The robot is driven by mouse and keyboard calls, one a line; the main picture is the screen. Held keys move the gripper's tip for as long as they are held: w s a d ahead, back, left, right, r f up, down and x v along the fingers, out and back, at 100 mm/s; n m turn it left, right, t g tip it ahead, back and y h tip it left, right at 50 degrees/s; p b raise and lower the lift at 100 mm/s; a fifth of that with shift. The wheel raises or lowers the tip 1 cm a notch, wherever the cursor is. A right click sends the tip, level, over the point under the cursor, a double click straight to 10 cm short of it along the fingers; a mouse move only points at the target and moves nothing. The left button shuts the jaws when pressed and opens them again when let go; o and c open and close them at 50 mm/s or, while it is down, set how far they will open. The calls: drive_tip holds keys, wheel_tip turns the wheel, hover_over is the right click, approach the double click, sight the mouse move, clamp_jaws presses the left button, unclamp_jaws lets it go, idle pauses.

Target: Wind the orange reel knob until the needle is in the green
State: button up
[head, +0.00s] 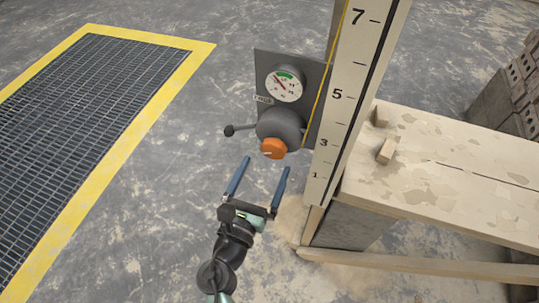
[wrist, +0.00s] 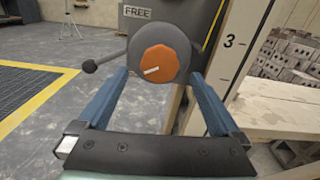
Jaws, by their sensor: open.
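The orange knob (head: 273,148) sits on the front of a round grey reel (head: 281,126) on a dark panel (head: 313,75). In the wrist view the knob (wrist: 160,64) is faceted, with a pale mark slightly tilted. Above the reel is a round gauge (head: 285,84) with a green band at its top; its needle appears to point up-left, outside the green. A lever with a ball end (head: 229,130) sticks out left of the reel. My gripper (head: 266,170) is open and empty, its blue fingers short of the knob and to either side of it.
A label reading FREE (wrist: 137,12) is beside the lever. A tall numbered board (head: 350,90) with a yellow cord stands right of the panel. A plank bench (head: 450,175) with blocks is at right. A yellow-edged floor grate (head: 90,90) lies left.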

sight(273, 153)
drive_tip(key=shift+x, duration=2.05)
drive_tip(key=shift+c, duration=0.3)
drive_tip(key=c, duration=1.3)
drive_tip(key=shift+o, duration=0.2)
drive_tip(key=shift+m, duration=0.3)
drive_tip(key=m+b, duration=0.3)
drive_tip(key=m, duration=0.2)
drive_tip(key=shift+f, duration=0.15)
drive_tip(key=m+b, duration=0.3)
drive_tip(key=m, duration=0.3)
drive_tip(key=shift+d+b, duration=0.1)
drive_tip(key=shift+b, duration=0.2)
drive_tip(key=shift+m, duration=0.3)
